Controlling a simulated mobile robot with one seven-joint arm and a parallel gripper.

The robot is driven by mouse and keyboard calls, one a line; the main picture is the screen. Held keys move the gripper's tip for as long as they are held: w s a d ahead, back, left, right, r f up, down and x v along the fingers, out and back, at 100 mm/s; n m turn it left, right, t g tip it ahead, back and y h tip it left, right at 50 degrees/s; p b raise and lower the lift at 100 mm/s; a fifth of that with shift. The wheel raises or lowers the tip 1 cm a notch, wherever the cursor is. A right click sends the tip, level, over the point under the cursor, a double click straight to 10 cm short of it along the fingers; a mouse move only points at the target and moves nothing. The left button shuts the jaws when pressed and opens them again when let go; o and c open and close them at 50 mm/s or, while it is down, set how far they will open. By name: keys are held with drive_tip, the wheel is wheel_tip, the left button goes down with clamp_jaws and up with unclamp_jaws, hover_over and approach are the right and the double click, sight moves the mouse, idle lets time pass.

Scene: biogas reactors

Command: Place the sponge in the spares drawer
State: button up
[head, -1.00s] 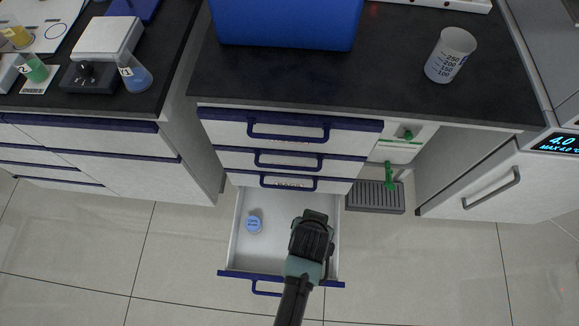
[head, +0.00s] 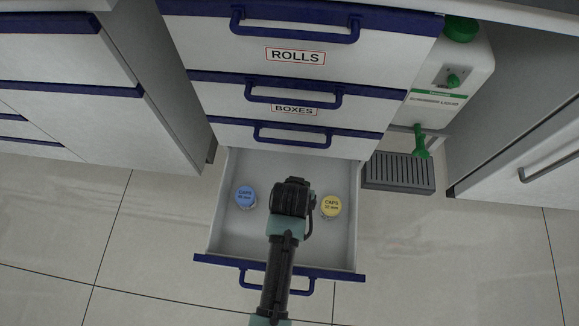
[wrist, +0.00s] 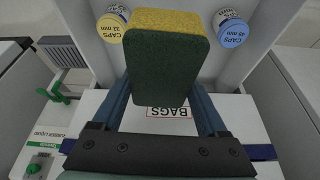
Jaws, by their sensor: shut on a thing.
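The sponge (wrist: 165,65), dark green with a yellow layer, is in my gripper, clamped between the two blue fingers. It is hidden behind my arm in the head view. My gripper (wrist: 162,98) is shut on it, and in the head view my gripper (head: 292,185) is over the open bottom drawer (head: 232,235). That drawer is pulled out and its own label cannot be seen. Inside are a blue-lidded caps jar (head: 245,197) on the left and a yellow-lidded caps jar (head: 331,206) on the right. The sponge appears above the drawer floor, between the jars.
Closed drawers above are labelled ROLLS (head: 295,56), BOXES (head: 294,108) and BAGS (wrist: 170,112). A white canister with green cap (head: 458,70) and a grey drip tray (head: 398,172) stand to the right. The drawer's front part is clear beside my arm.

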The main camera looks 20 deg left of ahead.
drive_tip(key=shift+n, duration=0.4)
drive_tip(key=a+f+b, duration=0.1)
drive_tip(key=f+b, duration=0.4)
drive_tip(key=f, duration=0.1)
drive_tip(key=a+f+b, duration=0.1)
drive_tip(key=f+b, duration=0.5)
drive_tip(key=f, duration=0.1)
drive_tip(key=w+f+b, duration=0.1)
drive_tip(key=f+b, duration=0.5)
drive_tip(key=f, duration=0.1)
drive_tip(key=shift+w+a+f, duration=0.1)
drive_tip(key=shift+a, duration=0.3)
drive_tip(key=shift+f, duration=0.2)
drive_tip(key=o, duration=1.4)
drive_tip(key=shift+c, duration=0.2)
drive_tip(key=p+v, duration=0.8)
drive_tip(key=v, duration=0.4)
drive_tip(key=shift+r, duration=0.2)
drive_tip(key=shift+d, duration=0.15)
